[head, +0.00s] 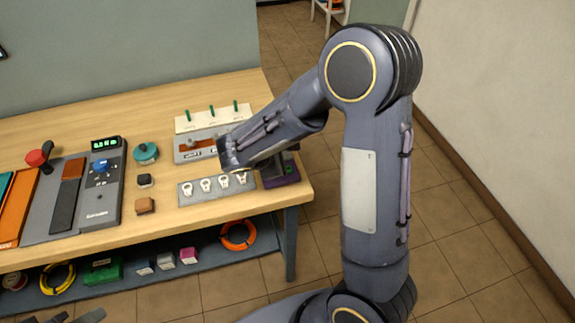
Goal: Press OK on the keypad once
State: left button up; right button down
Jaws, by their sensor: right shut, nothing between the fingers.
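My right arm reaches in from the right over the bench, and its forearm slopes down to the left. My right gripper (241,174) is at its lower end, low over the grey plate with the white rings; it is shut and empty, and mostly hidden by the wrist. A dark purple box (283,177) with a small green patch stands at the bench's right end, partly behind my wrist. It may be the keypad, but I cannot make out its keys or an OK label. Small dark grey parts at the bottom left edge may be my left gripper (78,317); its jaws are unclear.
On the wooden bench (60,130) stand a grey device (100,205) with a green display, a teal knob (146,152), two small blocks, a grey plate (205,198) with white rings and a panel (190,121) with green levers. Coloured items lie on the shelf below.

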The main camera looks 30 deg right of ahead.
jog(key=shift+r+p, duration=0.7)
jog(key=shift+r, duration=0.75)
jog(key=shift+s+d+r, duration=0.1)
jog(key=shift+s+d, duration=0.05)
jog(key=shift+s, duration=0.1)
jog(key=s+d+r+m+g+y, duration=0.1)
jog(key=s+r+m+y, duration=0.1)
jog(key=s+m+y, duration=0.3)
jog(key=s+d+r+m+g, duration=0.1)
jog(key=s+r+m, duration=0.1)
jog(key=s, duration=0.5)
jog(key=s+a+r+m+t+y, duration=0.4)
jog(key=s+a+m+y, duration=0.3)
jog(key=s+a+m, duration=0.1)
jog(key=shift+s+a+r, duration=0.25)
jog(key=shift+s+r, duration=0.1)
jog(key=shift+s, duration=0.3)
